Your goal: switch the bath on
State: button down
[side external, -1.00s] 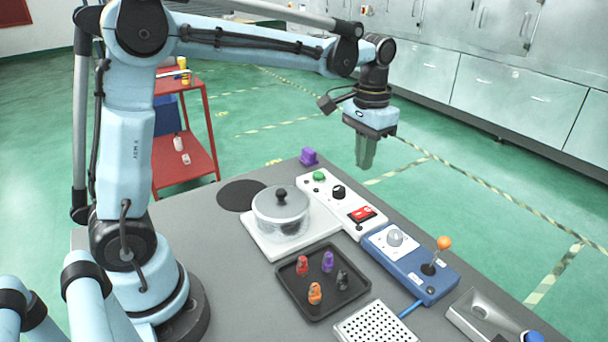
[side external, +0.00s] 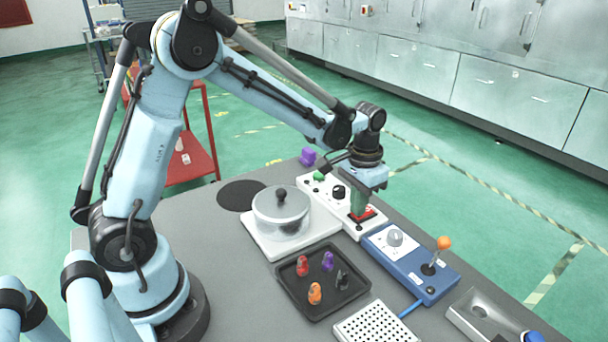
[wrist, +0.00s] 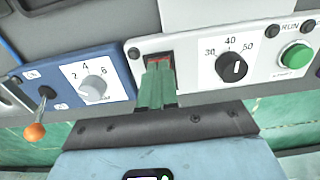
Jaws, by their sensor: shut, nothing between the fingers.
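The bath is a lidded glass pot (side external: 281,214) on a white base, beside a white control panel (side external: 316,190). The panel carries a green button (side external: 319,176), a black dial (side external: 338,192) and a red rocker switch (side external: 369,213). My gripper (side external: 359,212) is shut and empty, pointing down at the red switch. In the wrist view the closed green fingers (wrist: 157,83) cover most of the switch; only a red strip (wrist: 158,57) shows past them. I cannot tell whether the fingertips touch it, or which way the rocker lies.
A blue box (side external: 405,262) with a grey knob and an orange-topped lever (side external: 444,243) stands close to the panel's near end. A black tray (side external: 321,298) holds several small coloured pieces. A perforated white block (side external: 376,325) lies in front.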

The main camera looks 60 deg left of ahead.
jog(key=shift+f, duration=0.25)
dwell(0.3)
jog(key=shift+w+r, duration=0.3)
jog(key=shift+w, duration=0.45)
notch_tip(320, 180, up, 14)
jog(key=s, duration=0.2)
dwell(0.5)
